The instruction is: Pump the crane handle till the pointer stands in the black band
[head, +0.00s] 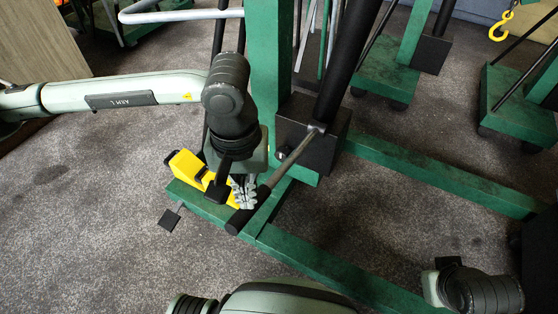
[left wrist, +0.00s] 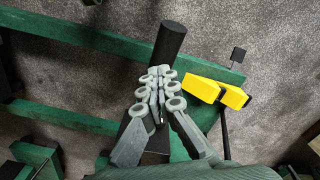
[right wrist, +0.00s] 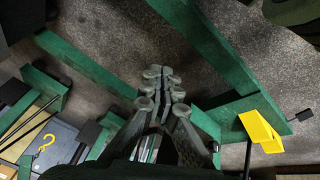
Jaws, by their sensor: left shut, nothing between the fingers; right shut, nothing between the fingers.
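The crane handle (head: 290,160) is a thin grey rod with a black grip. It slopes down to the left from a black block (head: 328,140) at the foot of the green post (head: 268,60). My left gripper (head: 246,197) is shut and empty, its fingertips close beside the grip. In the left wrist view the black grip (left wrist: 170,42) sticks out just beyond the closed fingertips (left wrist: 159,72); I cannot tell whether they touch. My right gripper (right wrist: 163,75) is shut and empty above the green frame. I cannot make out the pointer or the black band.
Yellow blocks (head: 187,167) lie by the green base leg (head: 310,265), with a small dark pedal (head: 169,219) beside it. A black cylinder (head: 347,55) rises from the block. More green frames stand behind, with a yellow hook (head: 501,26). Carpet at left is clear.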

